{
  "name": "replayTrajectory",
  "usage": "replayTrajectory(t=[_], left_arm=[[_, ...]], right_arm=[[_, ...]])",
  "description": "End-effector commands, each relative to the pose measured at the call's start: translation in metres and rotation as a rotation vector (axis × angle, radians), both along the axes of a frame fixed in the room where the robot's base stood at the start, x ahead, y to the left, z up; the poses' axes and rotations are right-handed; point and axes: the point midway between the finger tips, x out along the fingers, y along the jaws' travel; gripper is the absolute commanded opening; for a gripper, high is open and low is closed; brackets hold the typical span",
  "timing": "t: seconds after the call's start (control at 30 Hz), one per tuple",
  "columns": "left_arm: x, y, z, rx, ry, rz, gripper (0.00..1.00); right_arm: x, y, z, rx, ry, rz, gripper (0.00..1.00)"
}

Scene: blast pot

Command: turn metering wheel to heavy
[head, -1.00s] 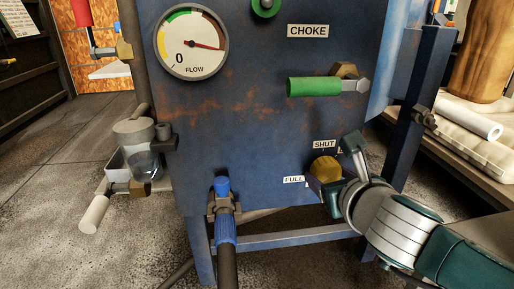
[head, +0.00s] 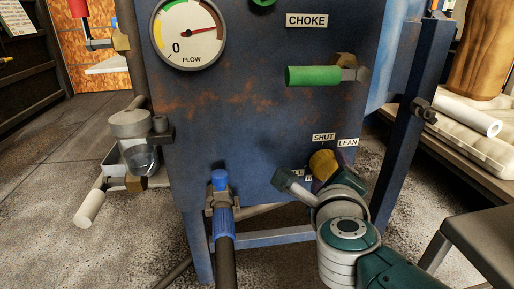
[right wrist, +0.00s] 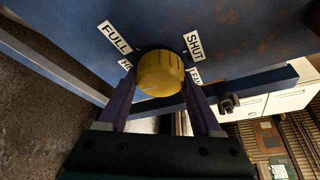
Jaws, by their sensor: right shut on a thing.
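The metering wheel, a yellow ribbed knob (head: 322,163), sits low on the right of the blue pot's front panel. It fills the middle of the right wrist view (right wrist: 160,74). My right gripper (right wrist: 160,88) is shut on the wheel, with one purple finger on each side. In the head view my right gripper (head: 318,179) covers the wheel's lower part. The SHUT label (head: 323,137) and LEAN label (head: 348,142) are above and right of the wheel. The FULL label (right wrist: 113,37) is clear in the right wrist view; a label beside it, starting with H, is mostly hidden. The left gripper is not in view.
The green choke handle (head: 313,76) sticks out above the wheel. A blue-collared hose (head: 224,220) hangs left of my right arm. A blue leg (head: 405,130) stands to the right. The flow gauge (head: 188,34) needle points right, well away from 0.

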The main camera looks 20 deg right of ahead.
Motion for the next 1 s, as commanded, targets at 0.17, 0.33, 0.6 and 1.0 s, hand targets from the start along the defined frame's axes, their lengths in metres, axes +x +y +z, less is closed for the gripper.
replayTrajectory(t=[0.17,0.33,0.6,1.0], left_arm=[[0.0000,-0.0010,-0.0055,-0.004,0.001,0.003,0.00],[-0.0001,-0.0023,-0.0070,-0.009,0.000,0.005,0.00],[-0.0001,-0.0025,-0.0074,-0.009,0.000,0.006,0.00],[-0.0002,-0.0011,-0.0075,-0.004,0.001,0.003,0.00]], right_arm=[[-0.0001,0.0005,-0.0020,-0.075,0.020,0.000,0.10],[0.0000,0.0003,-0.0012,-0.117,0.030,0.001,0.10],[-0.0001,0.0003,-0.0007,-0.132,0.034,0.001,0.10],[-0.0002,0.0002,-0.0007,-0.131,0.033,0.001,0.84]])
